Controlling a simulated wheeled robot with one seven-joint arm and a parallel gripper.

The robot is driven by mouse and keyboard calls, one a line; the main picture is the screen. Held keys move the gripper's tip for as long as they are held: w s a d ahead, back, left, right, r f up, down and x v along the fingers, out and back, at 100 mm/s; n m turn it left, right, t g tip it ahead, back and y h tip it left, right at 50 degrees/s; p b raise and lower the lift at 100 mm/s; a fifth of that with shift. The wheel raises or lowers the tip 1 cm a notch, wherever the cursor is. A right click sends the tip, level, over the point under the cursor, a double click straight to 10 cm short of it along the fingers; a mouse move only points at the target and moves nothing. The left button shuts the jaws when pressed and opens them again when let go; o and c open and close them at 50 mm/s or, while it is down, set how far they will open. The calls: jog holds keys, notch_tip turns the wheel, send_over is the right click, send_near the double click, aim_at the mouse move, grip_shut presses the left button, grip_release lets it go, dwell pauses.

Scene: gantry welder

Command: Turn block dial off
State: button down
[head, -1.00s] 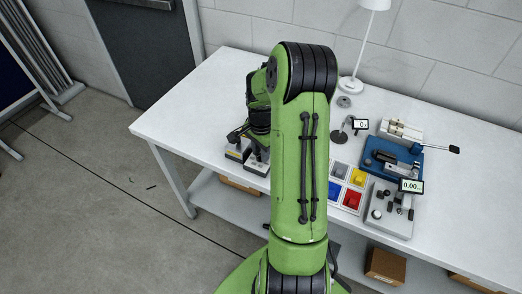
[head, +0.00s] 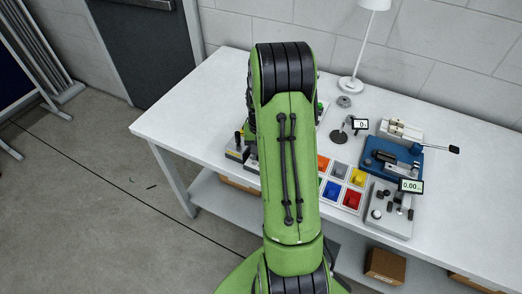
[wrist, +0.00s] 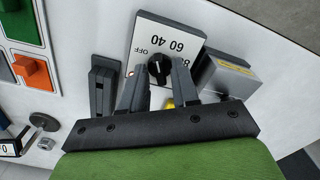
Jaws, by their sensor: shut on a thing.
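The block dial (wrist: 145,32) shows in the wrist view as a pale plate with OFF, 40, 60 and 80 marked around a round black knob (wrist: 159,68). My gripper (wrist: 159,78) is over the plate, with one finger on each side of the knob, shut on it. The fingers and palm cover the lower part of the plate and part of the scale. I cannot tell for sure which mark the knob points at. In the head view my arm hides the gripper and the dial.
A black block (wrist: 103,85) stands close left of the dial, and a grey box (wrist: 228,75) close right. A tray with coloured compartments (head: 341,185), a blue fixture (head: 394,158), a grey device with a display (head: 388,215) and a lamp (head: 351,84) share the table. The table's left end is clear.

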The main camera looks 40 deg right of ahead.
jog(key=n, duration=0.4)
jog(key=shift+w+n, duration=0.1)
jog(key=shift+n, duration=2)
jog(key=c, duration=1.2)
grip_release()
notch_tip(320, 180, up, 16)
jog(key=p, duration=0.3)
jog(key=shift+f, duration=0.1)
